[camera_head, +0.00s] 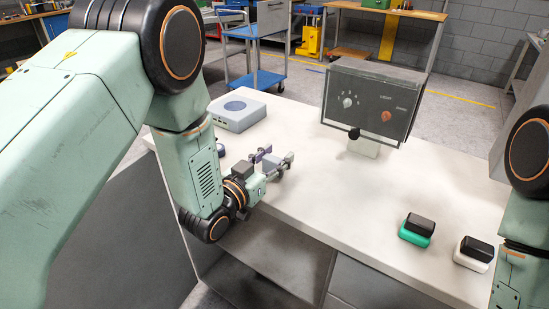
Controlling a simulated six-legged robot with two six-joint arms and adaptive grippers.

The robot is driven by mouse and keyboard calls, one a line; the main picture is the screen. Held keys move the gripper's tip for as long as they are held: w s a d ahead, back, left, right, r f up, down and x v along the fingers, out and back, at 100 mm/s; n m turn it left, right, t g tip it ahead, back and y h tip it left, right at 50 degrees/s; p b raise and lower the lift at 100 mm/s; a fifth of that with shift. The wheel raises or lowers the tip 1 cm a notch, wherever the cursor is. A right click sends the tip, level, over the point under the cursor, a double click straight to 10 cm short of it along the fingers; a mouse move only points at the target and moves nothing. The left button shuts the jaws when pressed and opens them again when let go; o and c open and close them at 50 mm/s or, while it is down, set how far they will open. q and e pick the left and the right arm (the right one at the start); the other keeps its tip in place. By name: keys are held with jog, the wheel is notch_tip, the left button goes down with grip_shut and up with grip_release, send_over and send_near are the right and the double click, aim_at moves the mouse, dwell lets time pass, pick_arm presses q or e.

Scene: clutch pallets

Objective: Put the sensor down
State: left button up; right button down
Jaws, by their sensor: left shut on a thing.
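My left gripper (275,160) is low over the white worktop, near its front left edge. Its fingers are shut on a small grey thing (272,166), likely the sensor, mostly hidden by the fingers. I cannot tell whether it touches the worktop. A small dark blue round thing (220,150) shows just left of the gripper, partly hidden behind my left arm. My right arm shows at the right edge, but its gripper is out of view.
A grey box with a round blue top (237,112) stands behind the left gripper on the worktop (335,190). A dark control panel (368,105) stands at the back. A green-and-black block (417,229) and a white-and-black block (474,253) lie front right. The middle is clear.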

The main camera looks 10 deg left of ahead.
pick_arm(q)
jog(key=shift+d, duration=0.4)
jog(key=o, duration=0.7)
jog(key=shift+f, duration=0.1)
jog(key=shift+o, duration=1.4)
jog(key=shift+a, duration=0.25)
jog(key=shift+o, duration=0.7)
jog(key=shift+w+d, duration=0.1)
jog(key=shift+d, duration=0.05)
